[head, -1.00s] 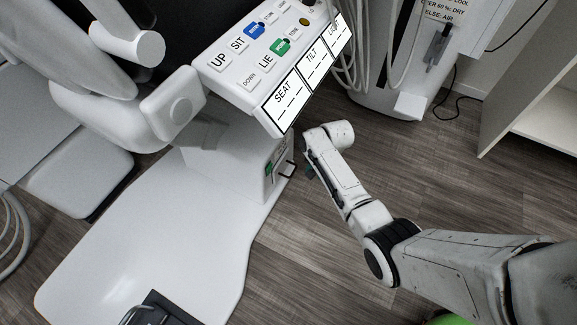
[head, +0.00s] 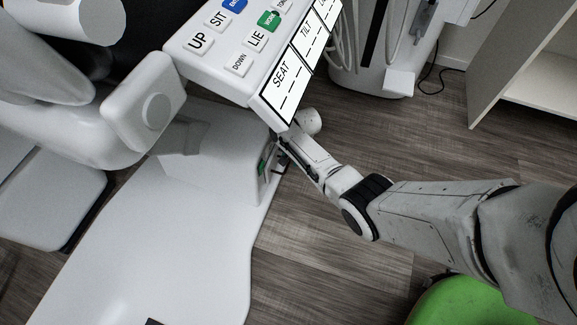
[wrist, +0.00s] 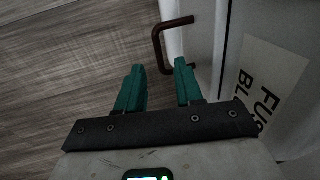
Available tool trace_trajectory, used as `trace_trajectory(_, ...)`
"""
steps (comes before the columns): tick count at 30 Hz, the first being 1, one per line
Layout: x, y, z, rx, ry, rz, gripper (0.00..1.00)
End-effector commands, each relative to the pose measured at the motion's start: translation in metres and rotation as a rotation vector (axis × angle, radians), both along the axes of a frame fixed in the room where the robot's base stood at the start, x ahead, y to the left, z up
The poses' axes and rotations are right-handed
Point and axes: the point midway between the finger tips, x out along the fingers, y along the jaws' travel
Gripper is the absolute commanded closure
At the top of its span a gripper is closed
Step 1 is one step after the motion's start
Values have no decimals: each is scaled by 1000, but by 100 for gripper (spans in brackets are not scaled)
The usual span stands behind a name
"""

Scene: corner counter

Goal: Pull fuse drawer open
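The fuse drawer front shows in the wrist view as a pale panel with a partly cut-off label (wrist: 262,85) reading "FUS" and "BL". Its dark, bracket-shaped handle (wrist: 157,45) sticks out to the left. My gripper (wrist: 159,70) is open, with two teal fingers spread apart. The near end of the handle lies at the fingertips, in the gap between them; I cannot tell whether they touch. In the head view my gripper is beside the end of the chair's white pedestal (head: 215,170), close under the control panel, and mostly hidden by my arm.
The control panel (head: 235,50) with SEAT and TILT labels overhangs the pedestal. The white chair base (head: 170,245) spreads at lower left. A white unit with hoses (head: 372,60) and an open shelf (head: 530,80) stand behind.

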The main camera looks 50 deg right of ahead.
Motion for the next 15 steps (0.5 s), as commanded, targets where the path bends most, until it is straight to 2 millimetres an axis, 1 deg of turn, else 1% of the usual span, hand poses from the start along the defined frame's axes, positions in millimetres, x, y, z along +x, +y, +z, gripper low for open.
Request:
trace_trajectory(1,1,0,-13,0,1,0,64)
trace_trajectory(6,5,2,-27,0,0,0,64)
trace_trajectory(9,6,2,-31,0,-1,0,64)
trace_trajectory(15,6,2,-33,0,-1,0,64)
